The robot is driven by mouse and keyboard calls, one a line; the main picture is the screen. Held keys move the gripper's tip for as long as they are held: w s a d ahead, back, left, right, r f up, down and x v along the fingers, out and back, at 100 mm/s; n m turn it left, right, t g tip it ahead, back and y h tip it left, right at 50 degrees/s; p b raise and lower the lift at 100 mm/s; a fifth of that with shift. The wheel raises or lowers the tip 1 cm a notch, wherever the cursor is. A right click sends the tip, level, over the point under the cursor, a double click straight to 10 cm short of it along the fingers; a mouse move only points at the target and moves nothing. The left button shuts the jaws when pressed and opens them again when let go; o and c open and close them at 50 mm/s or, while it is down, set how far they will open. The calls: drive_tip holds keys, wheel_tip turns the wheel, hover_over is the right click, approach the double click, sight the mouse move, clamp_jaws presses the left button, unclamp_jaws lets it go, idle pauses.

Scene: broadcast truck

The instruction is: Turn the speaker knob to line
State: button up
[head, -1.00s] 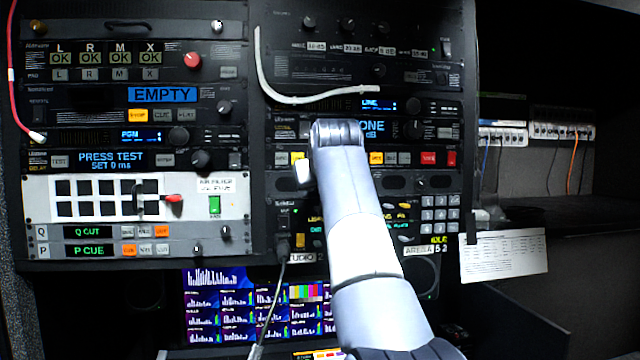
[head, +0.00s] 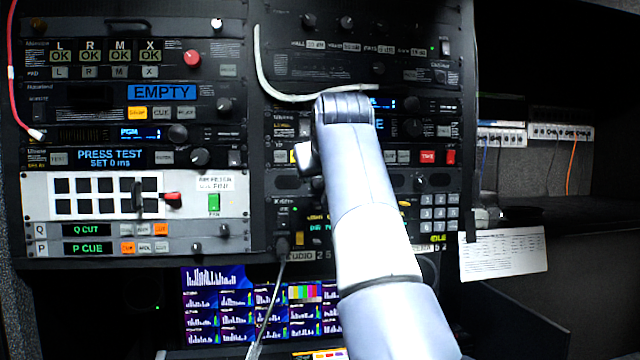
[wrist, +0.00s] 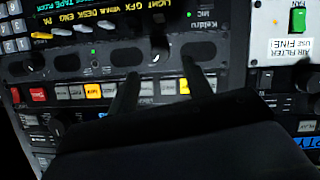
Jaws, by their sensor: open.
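In the wrist view, which is upside down, my gripper (wrist: 160,85) has its two dark fingers apart, with nothing seen held between them. Ahead of the gap is a small dark knob (wrist: 157,58) with a pale mark, set between two dark oval grilles on a grey panel. I cannot read a label at it, so I cannot be sure that it is the speaker knob. Whether the fingers touch the panel is unclear. In the head view my arm hides this knob and the fingers. The oval grille panel (head: 400,182) shows right of my arm.
A row of lit buttons (wrist: 75,92) lies close to the fingers. A white cable (head: 258,60) hangs across the upper rack, and a grey cable (head: 268,305) runs down from the lower rack. The left rack (head: 130,235) holds more knobs and displays.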

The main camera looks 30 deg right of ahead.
sight(318, 182)
drive_tip(key=shift+v, duration=2.4)
drive_tip(key=shift+w, duration=0.1)
drive_tip(key=p+x, duration=0.1)
drive_tip(key=x, duration=0.9)
drive_tip(key=shift+w+d+f, duration=0.1)
drive_tip(key=shift+w+d, duration=0.05)
drive_tip(key=shift+w, duration=0.2)
drive_tip(key=shift+s, duration=0.1)
